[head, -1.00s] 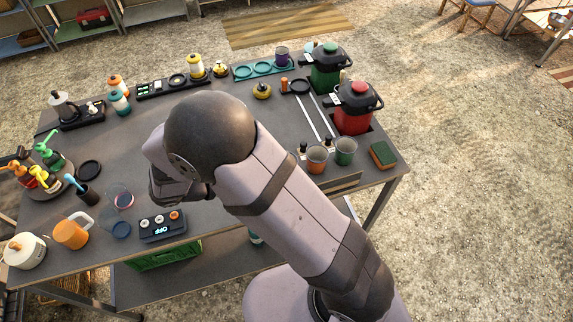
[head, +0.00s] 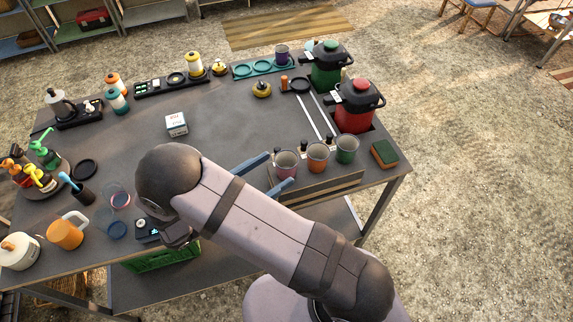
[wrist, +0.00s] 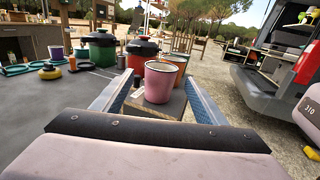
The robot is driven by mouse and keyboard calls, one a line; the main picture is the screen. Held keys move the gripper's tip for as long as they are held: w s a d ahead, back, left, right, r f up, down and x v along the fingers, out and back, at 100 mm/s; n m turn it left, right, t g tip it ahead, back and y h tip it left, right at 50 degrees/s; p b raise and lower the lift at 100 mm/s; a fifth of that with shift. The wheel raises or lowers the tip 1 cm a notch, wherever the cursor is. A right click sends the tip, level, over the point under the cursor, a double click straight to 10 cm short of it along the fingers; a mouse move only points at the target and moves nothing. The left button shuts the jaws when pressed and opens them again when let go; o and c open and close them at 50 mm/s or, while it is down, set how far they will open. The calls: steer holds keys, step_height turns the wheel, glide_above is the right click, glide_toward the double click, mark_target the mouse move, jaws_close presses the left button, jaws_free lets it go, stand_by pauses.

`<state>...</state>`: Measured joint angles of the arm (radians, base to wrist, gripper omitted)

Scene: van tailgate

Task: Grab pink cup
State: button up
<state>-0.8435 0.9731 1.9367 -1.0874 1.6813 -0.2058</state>
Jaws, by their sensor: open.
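The pink cup (head: 286,164) stands upright at the table's front right, at the left end of a row with an orange cup (head: 318,156) and a green cup (head: 347,149). In the wrist view the pink cup (wrist: 160,82) is ahead, between the finger lines, with the orange cup (wrist: 178,66) partly behind it. My gripper (head: 281,171) is open and low, its blue fingers pointing right, one on the far side and one on the near side of the pink cup. No contact with the cup shows.
A red pot (head: 354,107) and a green pot (head: 326,68) stand behind the cups. A sponge (head: 384,154) lies to their right. A small white box (head: 176,124) sits mid-table, with bare table around it. A wooden strip (head: 320,188) runs along the front edge.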

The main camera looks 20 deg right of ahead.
mark_target(277, 169)
steer(key=shift+w+d+r, duration=0.1)
steer(key=shift+d, duration=0.15)
steer(key=shift+p+x, duration=1.35)
steer(key=shift+x, duration=0.95)
steer(key=c, duration=1.1)
